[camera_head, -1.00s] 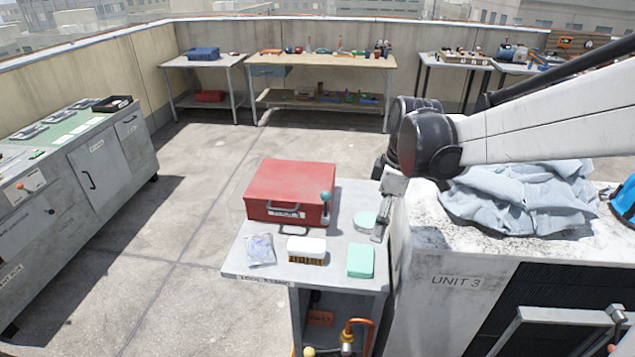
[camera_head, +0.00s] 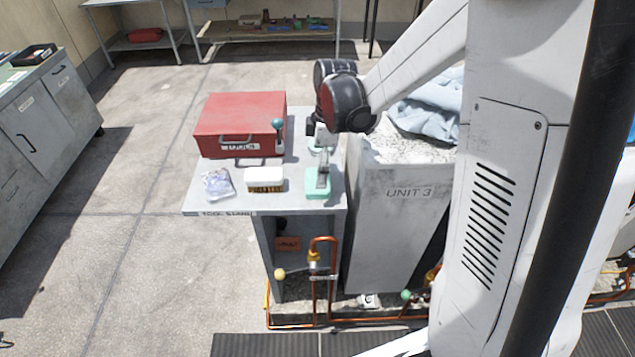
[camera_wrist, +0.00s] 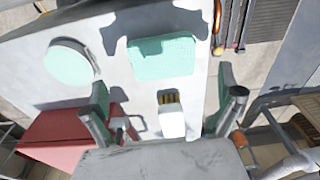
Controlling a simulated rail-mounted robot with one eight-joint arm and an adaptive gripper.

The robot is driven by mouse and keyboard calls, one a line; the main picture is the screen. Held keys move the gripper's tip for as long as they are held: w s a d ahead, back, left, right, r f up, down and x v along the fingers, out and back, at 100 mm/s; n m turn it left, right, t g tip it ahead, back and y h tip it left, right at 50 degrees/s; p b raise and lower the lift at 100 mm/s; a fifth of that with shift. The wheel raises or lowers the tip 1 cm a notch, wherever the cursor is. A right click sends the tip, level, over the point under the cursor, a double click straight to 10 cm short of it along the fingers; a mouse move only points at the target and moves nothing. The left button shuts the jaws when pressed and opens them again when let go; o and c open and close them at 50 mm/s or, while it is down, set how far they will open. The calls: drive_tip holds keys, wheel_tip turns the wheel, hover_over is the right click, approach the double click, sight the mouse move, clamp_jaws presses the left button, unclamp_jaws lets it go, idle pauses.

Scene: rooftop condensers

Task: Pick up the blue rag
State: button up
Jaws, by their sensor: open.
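A crumpled pale blue cloth (camera_head: 428,104) lies on top of the Unit 3 housing, partly hidden by my arm. I cannot tell whether either is cloth. The wrist view shows the teal square (camera_wrist: 162,56) and the round piece (camera_wrist: 70,64). My gripper (camera_head: 323,172) hangs over the stand by the teal square, with nothing held. Its two fingers stand apart in the wrist view (camera_wrist: 165,98). The pale blue cloth does not show there.
A red case (camera_head: 240,122), a white brush with brown bristles (camera_head: 265,178) and a clear bag (camera_head: 218,184) share the stand. The Unit 3 housing (camera_head: 385,222) stands close on its right. Copper pipes (camera_head: 325,275) rise in front. Open floor (camera_head: 150,215) lies left.

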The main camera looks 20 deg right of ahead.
drive_tip(key=shift+a+f, duration=0.2)
drive_tip(key=shift+f, duration=1.1)
drive_tip(key=shift+a+f, duration=0.15)
drive_tip(key=shift+f, duration=1.1)
drive_tip(key=c, duration=1.2)
drive_tip(key=shift+r, duration=0.2)
drive_tip(key=shift+r, duration=0.6)
wheel_tip(320, 180, up, 3)
drive_tip(key=shift+f, duration=0.2)
drive_tip(key=s+a+r, duration=0.1)
drive_tip(key=a+r, duration=0.1)
drive_tip(key=a, duration=0.1)
drive_tip(key=s+a+r, duration=0.2)
drive_tip(key=a, duration=0.2)
drive_tip(key=s+a+r, duration=0.2)
drive_tip(key=a+r, duration=0.1)
drive_tip(key=shift+a, duration=0.25)
